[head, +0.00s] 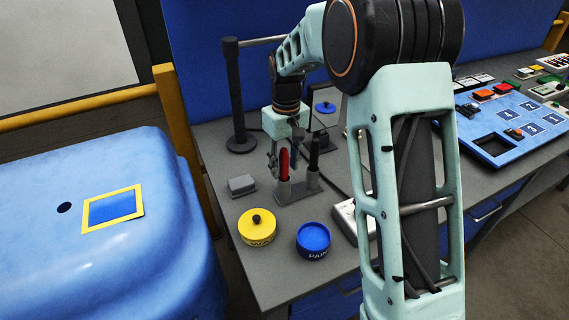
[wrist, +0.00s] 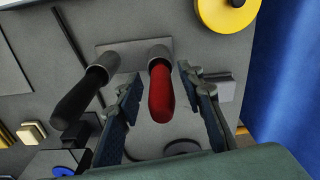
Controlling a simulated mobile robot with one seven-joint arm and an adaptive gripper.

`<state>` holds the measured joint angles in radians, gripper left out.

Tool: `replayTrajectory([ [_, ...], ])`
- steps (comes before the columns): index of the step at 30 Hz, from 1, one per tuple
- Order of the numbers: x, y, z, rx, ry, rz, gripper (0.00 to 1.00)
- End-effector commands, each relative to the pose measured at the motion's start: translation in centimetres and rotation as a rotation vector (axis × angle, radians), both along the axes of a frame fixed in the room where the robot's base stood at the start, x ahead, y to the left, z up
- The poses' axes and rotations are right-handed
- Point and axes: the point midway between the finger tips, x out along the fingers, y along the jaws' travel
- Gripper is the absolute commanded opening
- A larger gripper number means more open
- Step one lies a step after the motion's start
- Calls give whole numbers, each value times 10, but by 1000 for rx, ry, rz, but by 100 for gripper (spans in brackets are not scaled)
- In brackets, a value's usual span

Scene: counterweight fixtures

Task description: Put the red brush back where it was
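The red brush (head: 284,164) stands upright in a grey cup of a two-cup holder (head: 291,192) on the grey bench. In the wrist view the red brush (wrist: 161,95) points toward the camera, its far end inside the grey cup (wrist: 158,54). A black brush (head: 314,153) stands in the other cup, and it also shows in the wrist view (wrist: 80,100). My gripper (head: 280,155) is above the holder. In the wrist view my gripper (wrist: 158,80) has one finger on each side of the red brush, with visible gaps between fingers and brush.
A yellow round tin (head: 258,230) and a blue round tin (head: 313,241) stand in front of the holder. A small grey block (head: 241,185) lies left of it. A dark post (head: 237,100) rises behind. A blue panel (head: 505,125) is far right.

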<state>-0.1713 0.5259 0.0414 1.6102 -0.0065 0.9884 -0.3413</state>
Motion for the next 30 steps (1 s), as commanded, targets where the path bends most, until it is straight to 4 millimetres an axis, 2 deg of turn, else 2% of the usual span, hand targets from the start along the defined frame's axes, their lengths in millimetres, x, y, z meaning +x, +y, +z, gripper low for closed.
replayTrajectory([
  [4, 0, 0, 2, 1, -1, 0, 35],
  [8, 1, 0, 13, 0, -4, 0, 35],
  [21, 0, -2, 101, 1, -4, 0, 35],
  [25, -1, -2, 116, 1, -1, 0, 35],
  [30, -2, -2, 123, 0, 0, 0, 35],
])
